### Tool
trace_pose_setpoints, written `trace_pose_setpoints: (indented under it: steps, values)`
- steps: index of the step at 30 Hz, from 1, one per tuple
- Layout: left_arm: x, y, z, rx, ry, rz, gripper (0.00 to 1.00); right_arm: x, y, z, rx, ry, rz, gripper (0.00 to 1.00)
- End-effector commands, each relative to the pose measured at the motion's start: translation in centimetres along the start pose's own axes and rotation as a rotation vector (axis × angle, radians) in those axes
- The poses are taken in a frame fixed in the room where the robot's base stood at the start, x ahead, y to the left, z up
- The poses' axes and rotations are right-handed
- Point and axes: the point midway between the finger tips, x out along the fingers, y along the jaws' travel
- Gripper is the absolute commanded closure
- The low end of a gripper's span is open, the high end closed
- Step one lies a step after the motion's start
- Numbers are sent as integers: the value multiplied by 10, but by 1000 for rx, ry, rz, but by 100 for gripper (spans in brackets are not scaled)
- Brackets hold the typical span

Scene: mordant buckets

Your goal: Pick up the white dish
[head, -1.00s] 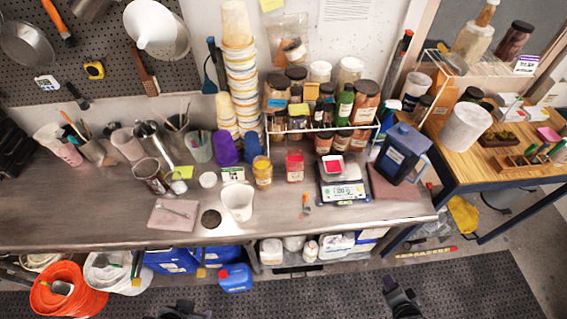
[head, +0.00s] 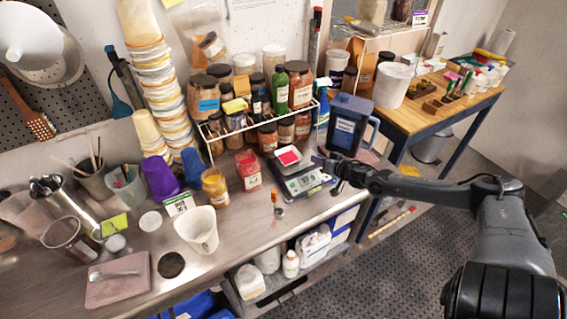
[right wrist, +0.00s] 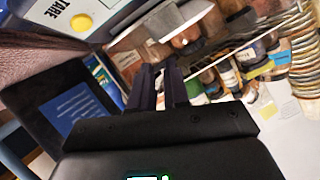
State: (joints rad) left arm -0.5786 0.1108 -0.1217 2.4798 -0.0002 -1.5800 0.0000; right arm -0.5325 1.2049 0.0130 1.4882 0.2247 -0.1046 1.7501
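The white dish (head: 288,157) is a small square tray with red contents, resting on the digital scale (head: 305,182). My right gripper (head: 326,163) is just right of the dish, at about the height of the scale, and apart from it. In the right wrist view the dish (right wrist: 172,20) shows at the top, beyond the fingertips, beside the scale's TARE panel (right wrist: 72,14). The right fingers (right wrist: 164,85) are a narrow gap apart with nothing between them. My left gripper is out of view.
A dark blue jug (head: 348,125) stands close behind my right gripper. A wire rack of jars (head: 262,125) is behind the scale. Red (head: 248,170) and yellow (head: 215,187) jars stand left of it. The bench front right of the white beaker (head: 197,230) is mostly clear.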

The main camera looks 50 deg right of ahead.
Motion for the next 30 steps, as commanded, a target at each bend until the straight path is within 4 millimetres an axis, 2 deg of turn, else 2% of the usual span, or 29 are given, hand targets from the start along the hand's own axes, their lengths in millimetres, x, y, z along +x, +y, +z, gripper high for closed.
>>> trace_pose_setpoints:
  steps: [12, 26, 30]
  values:
    - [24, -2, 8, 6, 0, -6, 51, 40, 0, 0, 2, 4, -1, 84]
    - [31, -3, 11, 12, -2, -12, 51, 54, 0, 0, 2, 3, -1, 84]
    - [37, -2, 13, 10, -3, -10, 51, 64, 0, 0, 3, 3, -1, 84]
